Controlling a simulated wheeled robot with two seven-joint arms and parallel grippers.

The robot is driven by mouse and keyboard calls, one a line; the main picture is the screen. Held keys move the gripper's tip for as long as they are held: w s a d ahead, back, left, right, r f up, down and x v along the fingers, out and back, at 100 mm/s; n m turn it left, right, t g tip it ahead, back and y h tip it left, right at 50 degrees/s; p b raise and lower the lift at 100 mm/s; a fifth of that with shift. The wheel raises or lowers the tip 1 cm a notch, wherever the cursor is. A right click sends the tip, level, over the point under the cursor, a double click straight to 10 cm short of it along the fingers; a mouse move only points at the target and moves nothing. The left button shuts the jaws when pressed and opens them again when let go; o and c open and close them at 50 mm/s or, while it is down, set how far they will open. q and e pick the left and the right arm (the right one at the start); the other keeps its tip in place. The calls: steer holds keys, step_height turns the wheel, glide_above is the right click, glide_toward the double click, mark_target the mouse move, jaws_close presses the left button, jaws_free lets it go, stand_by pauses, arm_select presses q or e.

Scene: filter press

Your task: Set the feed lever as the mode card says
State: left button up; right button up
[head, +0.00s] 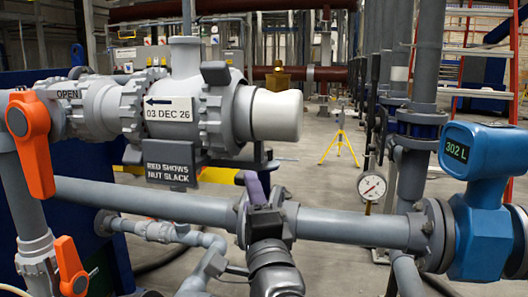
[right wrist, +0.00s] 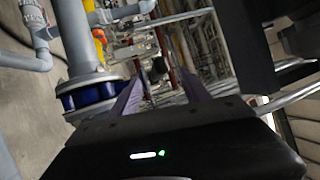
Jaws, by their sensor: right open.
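I cannot tell which is the feed lever. No card I can identify as the mode card shows; a white plate (head: 168,110) has a left arrow and 03 DEC 26. My right gripper (head: 256,185) is in front of the horizontal pipe, apart from both levers. Its purple fingers are open and empty in the right wrist view (right wrist: 160,90). My left gripper is out of view.
A grey plate (head: 170,173) reads RED SHOWS NUT SLACK. A horizontal grey pipe (head: 350,228) runs behind my right gripper to a blue meter (head: 480,200) showing 302 L. A round gauge (head: 372,187) and a yellow tripod (head: 340,138) stand behind.

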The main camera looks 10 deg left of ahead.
steer(key=p+x, duration=0.3)
steer(key=x, duration=0.4)
steer(key=shift+r, duration=0.1)
steer(key=shift+w+a, duration=0.1)
steer(key=shift+w, duration=0.1)
